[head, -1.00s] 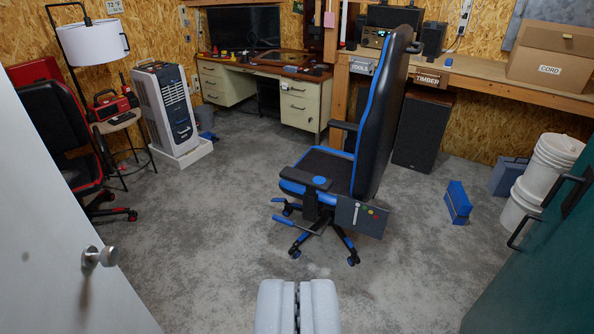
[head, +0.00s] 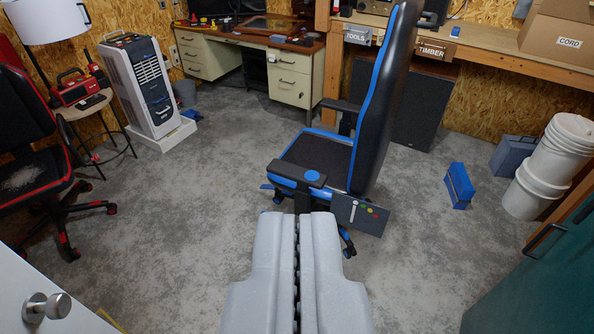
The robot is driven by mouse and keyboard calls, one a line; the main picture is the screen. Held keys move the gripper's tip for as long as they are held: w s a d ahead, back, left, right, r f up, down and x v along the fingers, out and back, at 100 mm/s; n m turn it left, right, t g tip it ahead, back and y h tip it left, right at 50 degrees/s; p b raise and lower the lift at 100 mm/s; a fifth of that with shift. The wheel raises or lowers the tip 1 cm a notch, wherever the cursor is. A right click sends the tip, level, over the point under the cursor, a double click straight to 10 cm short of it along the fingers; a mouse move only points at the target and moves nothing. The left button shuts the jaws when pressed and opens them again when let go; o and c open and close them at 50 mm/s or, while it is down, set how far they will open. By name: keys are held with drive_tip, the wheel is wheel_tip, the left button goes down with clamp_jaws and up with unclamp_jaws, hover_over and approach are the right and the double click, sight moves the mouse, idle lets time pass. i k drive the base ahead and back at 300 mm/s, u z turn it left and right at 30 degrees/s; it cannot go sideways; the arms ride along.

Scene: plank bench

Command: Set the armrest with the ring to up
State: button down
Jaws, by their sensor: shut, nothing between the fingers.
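A black and blue office chair (head: 384,90) stands ahead of me, its seat (head: 315,150) facing left. Its near armrest (head: 290,170) is a dark pad bearing a round blue mark (head: 312,177). Its far armrest (head: 341,106) is a plain dark pad beyond the seat. I cannot make out a ring on either. A dark side panel (head: 360,214) by the near armrest carries a pale lever-like strip and several coloured dots. My gripper (head: 297,216) is shut and empty, in front of the chair in the picture, hiding much of its wheeled base.
A red and black chair (head: 40,165) stands left, near a white cooler (head: 143,85). A white door (head: 20,295) and a teal cabinet (head: 540,280) flank me. White buckets (head: 552,160) and a blue box (head: 459,186) lie right. Grey floor is open around the chair.

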sight(306, 178)
drive_tip(key=i, duration=2.45)
drive_tip(key=u, duration=0.2)
